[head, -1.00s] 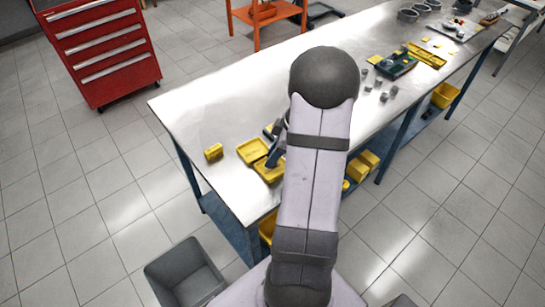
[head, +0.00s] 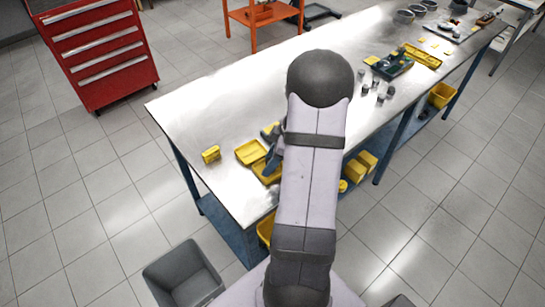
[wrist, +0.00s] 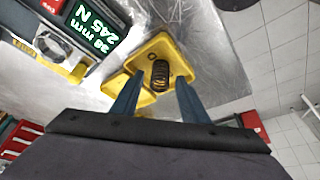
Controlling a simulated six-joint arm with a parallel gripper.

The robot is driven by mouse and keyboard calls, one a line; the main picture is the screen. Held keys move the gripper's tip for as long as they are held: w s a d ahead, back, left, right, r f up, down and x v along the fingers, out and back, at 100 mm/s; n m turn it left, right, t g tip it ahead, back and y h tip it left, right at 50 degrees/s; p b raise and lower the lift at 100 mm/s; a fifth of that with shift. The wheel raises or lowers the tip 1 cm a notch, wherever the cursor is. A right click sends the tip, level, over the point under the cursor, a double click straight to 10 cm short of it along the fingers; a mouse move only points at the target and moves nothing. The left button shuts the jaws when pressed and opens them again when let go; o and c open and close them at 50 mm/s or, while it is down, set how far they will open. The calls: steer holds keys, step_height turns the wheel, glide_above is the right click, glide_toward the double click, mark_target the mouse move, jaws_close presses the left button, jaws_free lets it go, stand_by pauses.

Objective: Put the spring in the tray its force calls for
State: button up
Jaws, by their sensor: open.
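A dark coil spring (wrist: 160,75) stands in or just above a yellow tray (wrist: 177,52) in the wrist view; its contact with the tray floor is unclear. My gripper (wrist: 158,92) is open, its two blue fingers apart with the spring between and just beyond their tips. A second yellow tray (wrist: 113,84) lies beside the first, partly hidden by a finger. A green display (wrist: 93,25) reads 245 N, with what looks like 38 mm above it. In the head view the yellow trays (head: 249,152) lie near the bench's left end; my arm hides the spring there.
The metal bench (head: 215,115) has free room left of the trays. A small yellow item (head: 211,154) lies near its edge. Grey cylindrical parts (head: 380,90) and a dark tray (head: 392,66) are farther along. A red tool cabinet (head: 100,50) stands behind, and a grey bin (head: 183,275) stands on the floor.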

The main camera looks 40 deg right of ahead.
steer(key=shift+r, duration=0.15)
steer(key=b+v, duration=0.3)
steer(key=v, duration=0.9)
steer(key=shift+b, duration=0.3)
steer(key=a+f+m+g+h, duration=0.1)
steer(key=a+f+m+g, duration=0.25)
steer(key=a, duration=1.15)
steer(key=s+a+f+m+h, duration=0.2)
steer(key=s+a+f+m, duration=0.3)
steer(key=s+a, duration=0.4)
steer(key=shift+a, duration=1.25)
steer(key=shift+f, duration=0.15)
